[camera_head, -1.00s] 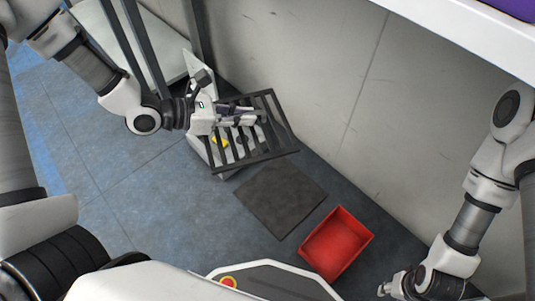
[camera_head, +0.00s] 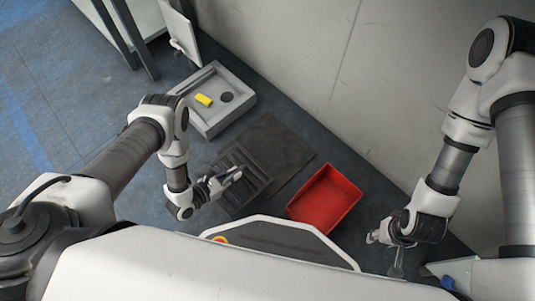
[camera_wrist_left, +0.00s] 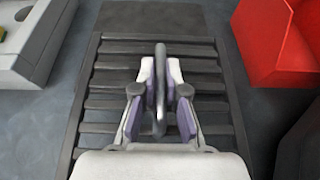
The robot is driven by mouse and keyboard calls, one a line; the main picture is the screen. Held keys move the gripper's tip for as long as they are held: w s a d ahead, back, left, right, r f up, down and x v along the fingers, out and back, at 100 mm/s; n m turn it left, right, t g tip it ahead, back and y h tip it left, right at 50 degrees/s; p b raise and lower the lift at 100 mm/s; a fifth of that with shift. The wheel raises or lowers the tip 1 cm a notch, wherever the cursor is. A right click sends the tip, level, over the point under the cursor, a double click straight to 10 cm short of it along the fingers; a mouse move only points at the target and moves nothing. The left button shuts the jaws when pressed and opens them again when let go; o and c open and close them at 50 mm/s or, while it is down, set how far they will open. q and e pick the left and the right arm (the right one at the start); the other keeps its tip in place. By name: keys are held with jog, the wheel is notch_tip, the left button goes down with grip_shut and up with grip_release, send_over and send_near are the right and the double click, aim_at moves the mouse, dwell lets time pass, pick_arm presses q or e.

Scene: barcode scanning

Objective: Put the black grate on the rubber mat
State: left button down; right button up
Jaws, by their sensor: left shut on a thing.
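The black grate (camera_head: 258,181) is a dark barred panel; in the left wrist view (camera_wrist_left: 105,87) it fills the middle. My left gripper (camera_head: 236,174) is shut on the grate's upright grey handle (camera_wrist_left: 160,75), the fingers (camera_wrist_left: 160,92) closed on both sides of it. The dark rubber mat (camera_head: 283,143) lies flat on the floor, between the grey basin and the red bin. The grate overlaps the mat's near left part in the head view; whether it touches the mat or hangs above it, I cannot tell. My right gripper (camera_head: 373,238) is at the lower right, away from the grate, its jaws too small to judge.
A grey basin (camera_head: 213,127) with a yellow block (camera_head: 203,100) and a round drain hole stands behind the grate. An open red bin (camera_head: 325,195) is right of the mat. A pale wall runs along the far right side.

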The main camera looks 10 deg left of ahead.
pick_arm(q)
jog(key=shift+s+d+f, duration=0.35)
jog(key=shift+s+f, duration=0.4)
jog(key=shift+w+d+f, duration=0.15)
jog(key=shift+d+f, duration=0.05)
jog(key=shift+d, duration=0.1)
jog(key=b, duration=0.6)
send_over(267, 163)
jog(key=shift+w+d+f, duration=0.1)
jog(key=shift+w+f, duration=0.15)
jog(key=shift+f, duration=0.55)
notch_tip(267, 163, down, 4)
jog(key=b, duration=0.3)
jog(key=shift+s+r, duration=0.1)
jog(key=shift+r, duration=0.35)
jog(key=shift+f, duration=0.25)
jog(key=c, duration=1.2)
grip_release()
jog(key=shift+r, duration=0.1)
